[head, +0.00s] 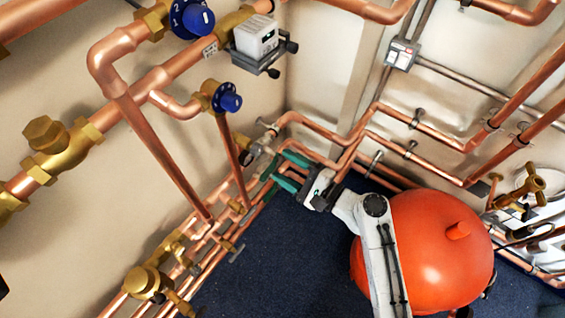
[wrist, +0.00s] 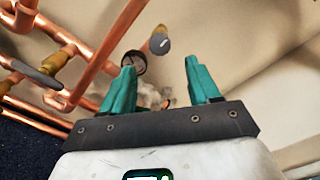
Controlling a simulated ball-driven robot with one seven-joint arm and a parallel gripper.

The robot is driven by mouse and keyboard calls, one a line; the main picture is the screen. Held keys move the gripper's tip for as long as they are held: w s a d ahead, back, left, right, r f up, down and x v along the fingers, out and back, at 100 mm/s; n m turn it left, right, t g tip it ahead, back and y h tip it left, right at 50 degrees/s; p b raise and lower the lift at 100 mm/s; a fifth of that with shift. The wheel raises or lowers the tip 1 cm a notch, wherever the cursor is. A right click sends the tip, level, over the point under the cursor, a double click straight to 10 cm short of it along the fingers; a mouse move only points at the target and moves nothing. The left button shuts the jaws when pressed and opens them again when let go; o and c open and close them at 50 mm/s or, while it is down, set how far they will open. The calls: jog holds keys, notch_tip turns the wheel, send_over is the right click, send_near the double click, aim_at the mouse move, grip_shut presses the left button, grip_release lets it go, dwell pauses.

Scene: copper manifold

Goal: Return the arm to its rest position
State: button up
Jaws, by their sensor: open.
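My gripper (head: 284,172) has teal fingers and is open and empty. In the head view it is near the middle, at the end of my white arm (head: 385,265), close to the copper pipes in the wall corner. In the wrist view the gripper (wrist: 160,85) has its two fingers apart with nothing between them in contact. Whether the fingers touch any pipe cannot be told.
An orange round tank (head: 435,250) stands right of my arm. Copper pipes (head: 165,165) with brass valves (head: 60,148) and blue knobs (head: 229,102) line the left wall. A grey switch box (head: 402,54) is on the right wall. Dark blue floor (head: 290,260) is clear left of my arm.

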dwell(0.4)
jog(key=s+d+r+n+g+h+p, duration=0.2)
jog(key=s+d+n+g+h+p, duration=0.3)
jog(key=s+d, duration=0.7)
jog(key=s+d+r+n+g+h+p, duration=0.2)
jog(key=s+d+n+g+h+p, duration=0.2)
jog(key=s+d+n+h, duration=0.5)
jog(key=s+d+g, duration=0.1)
jog(key=s+d, duration=0.2)
jog(key=s, duration=0.4)
jog(key=shift+s+d+r+n+p, duration=0.2)
jog(key=shift+s+n+p, duration=0.1)
jog(key=shift+p, duration=0.1)
